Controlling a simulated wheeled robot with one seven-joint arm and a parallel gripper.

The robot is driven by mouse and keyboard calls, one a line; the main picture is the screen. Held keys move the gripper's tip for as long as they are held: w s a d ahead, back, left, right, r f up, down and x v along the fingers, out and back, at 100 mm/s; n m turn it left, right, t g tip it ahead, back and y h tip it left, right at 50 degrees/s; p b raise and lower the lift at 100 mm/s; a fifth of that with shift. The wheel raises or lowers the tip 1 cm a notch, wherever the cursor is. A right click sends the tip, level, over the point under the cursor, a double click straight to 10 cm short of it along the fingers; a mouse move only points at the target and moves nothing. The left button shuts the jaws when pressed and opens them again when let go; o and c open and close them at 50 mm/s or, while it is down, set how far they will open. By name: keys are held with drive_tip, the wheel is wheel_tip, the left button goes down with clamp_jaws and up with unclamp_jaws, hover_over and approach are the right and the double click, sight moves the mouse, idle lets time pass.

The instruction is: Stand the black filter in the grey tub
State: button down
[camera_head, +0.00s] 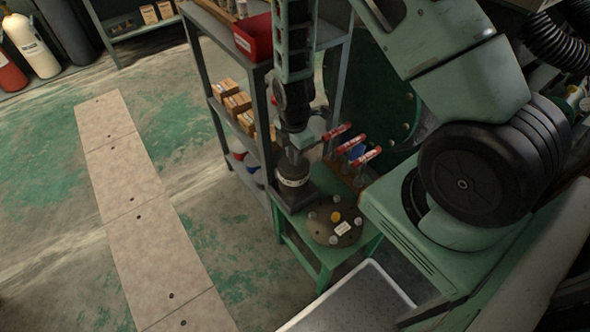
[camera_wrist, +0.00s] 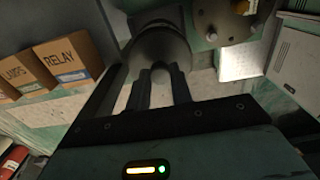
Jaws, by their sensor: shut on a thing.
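The black filter (camera_head: 291,184) is a dark upright cylinder with a pale band, in the middle of the head view at the left end of a green stand. My gripper (camera_head: 297,152) comes down from above and is shut on its top. In the wrist view my fingers (camera_wrist: 159,82) reach to the dark filter body (camera_wrist: 160,44). I cannot tell whether the filter's bottom touches the stand. The grey tub (camera_head: 356,303) is a pale, open, speckled container at the bottom of the head view, nearer than the stand and to the right. It seems empty; its lower part is cut off.
The green stand (camera_head: 322,273) also bears a round dark flange with bolts (camera_head: 335,221). Red-handled valves (camera_head: 351,144) stand just behind. A shelf with cardboard boxes (camera_head: 238,103) is close on the left. My own arm covers much of the right. Floor at left is open.

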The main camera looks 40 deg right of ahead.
sight(294, 166)
drive_tip(key=shift+f, duration=3)
drive_tip(key=shift+b, duration=0.3)
drive_tip(key=c, duration=1.2)
unclamp_jaws()
drive_tip(key=shift+c, duration=0.2)
